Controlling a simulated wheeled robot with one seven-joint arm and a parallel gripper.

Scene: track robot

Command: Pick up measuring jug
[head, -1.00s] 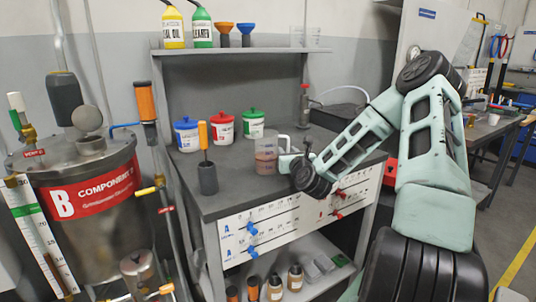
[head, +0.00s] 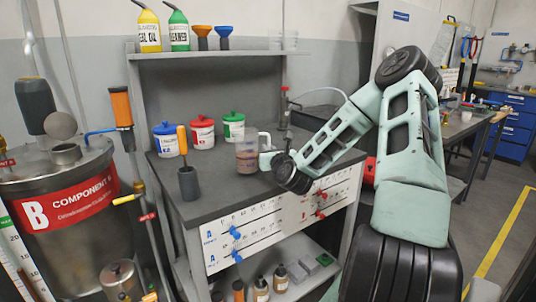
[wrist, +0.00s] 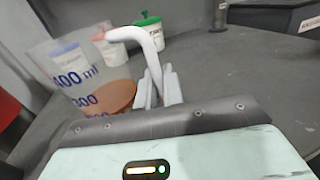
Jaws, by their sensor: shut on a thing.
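The measuring jug (head: 246,157) is clear, with brown liquid in its lower part, and stands upright at the workbench top. I cannot tell whether its base touches the bench. In the wrist view the jug (wrist: 92,84) shows blue millilitre marks and a pale handle (wrist: 150,50). My gripper (head: 267,160) reaches in from the right at the handle side. In the wrist view its fingers (wrist: 158,90) are shut on the handle. The fingertips are partly hidden by the handle.
Blue (head: 166,140), red (head: 202,133) and green-lidded (head: 234,127) tubs stand behind the jug. A dark cup with an orange-handled tool (head: 188,180) stands left of it. A shelf (head: 225,53) with bottles and funnels is above. The bench front right of the cup is clear.

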